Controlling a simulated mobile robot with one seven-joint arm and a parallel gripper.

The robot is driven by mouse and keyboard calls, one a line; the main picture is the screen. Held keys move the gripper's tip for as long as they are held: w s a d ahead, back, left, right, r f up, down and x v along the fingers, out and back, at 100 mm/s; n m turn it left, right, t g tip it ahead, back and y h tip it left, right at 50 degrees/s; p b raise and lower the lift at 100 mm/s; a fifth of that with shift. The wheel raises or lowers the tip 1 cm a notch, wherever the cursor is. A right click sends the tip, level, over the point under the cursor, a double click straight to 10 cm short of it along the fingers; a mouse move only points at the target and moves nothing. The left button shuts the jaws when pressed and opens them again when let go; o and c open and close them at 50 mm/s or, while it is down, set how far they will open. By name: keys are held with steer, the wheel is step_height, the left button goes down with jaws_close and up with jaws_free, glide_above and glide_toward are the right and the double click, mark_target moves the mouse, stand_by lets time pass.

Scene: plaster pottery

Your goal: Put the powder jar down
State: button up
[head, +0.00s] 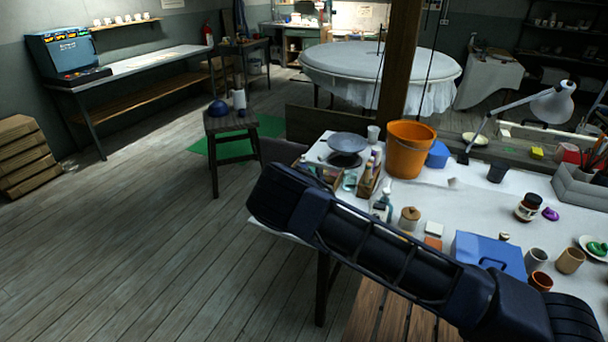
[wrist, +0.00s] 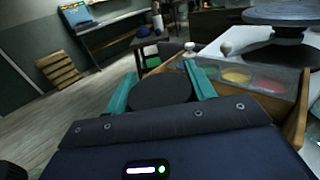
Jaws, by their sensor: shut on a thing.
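The powder jar (wrist: 160,92) shows in the wrist view as a dark, round top between the teal fingers of my gripper (wrist: 160,70). My gripper is shut on it, one finger on each side. The jar's lower part is hidden, so I cannot tell whether its base touches anything. In the head view my arm covers the gripper, and I cannot make out the jar there.
A wooden box (wrist: 300,110) with coloured contents is close to the right finger. A grey turntable (head: 347,143) stands behind, near an orange bucket (head: 408,150). Bottles and pots crowd the white-topped table (head: 470,205). The floor at left is open; a stool (head: 230,122) stands there.

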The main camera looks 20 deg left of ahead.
steer(key=shift+f, duration=0.1)
steer(key=o, duration=1.3)
steer(key=v, duration=1.2)
